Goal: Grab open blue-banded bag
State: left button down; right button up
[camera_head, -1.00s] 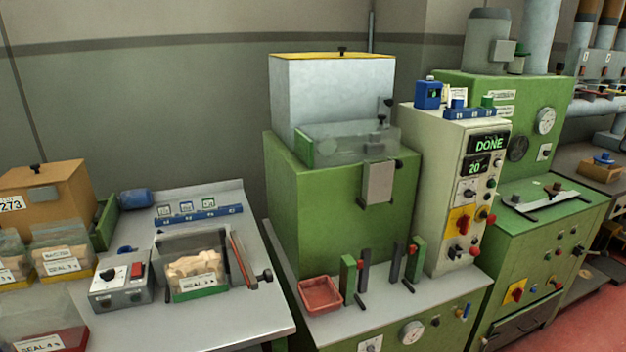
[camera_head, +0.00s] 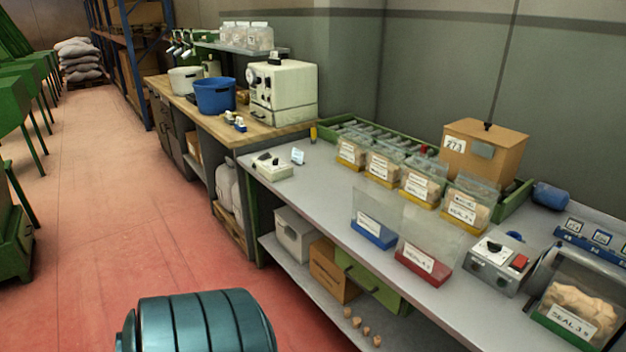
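The blue-banded bag (camera_head: 374,234) stands upright near the front edge of the grey bench, right of the picture's middle. It has clear walls, a white label and a blue band at its base. It looks empty, and I cannot clearly see whether its top is open. A similar clear bag with a red band (camera_head: 424,264) stands just to its right. Neither of my grippers shows in this view.
Several yellow-banded bags of corks (camera_head: 421,185) stand behind. A grey switch box (camera_head: 500,262) and a green-banded bag (camera_head: 580,310) are to the right. The bench top (camera_head: 315,195) left of the blue-banded bag is clear. Red floor (camera_head: 110,230) lies open at left.

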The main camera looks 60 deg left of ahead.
aim_at(377, 213)
jog(key=u, duration=1.6)
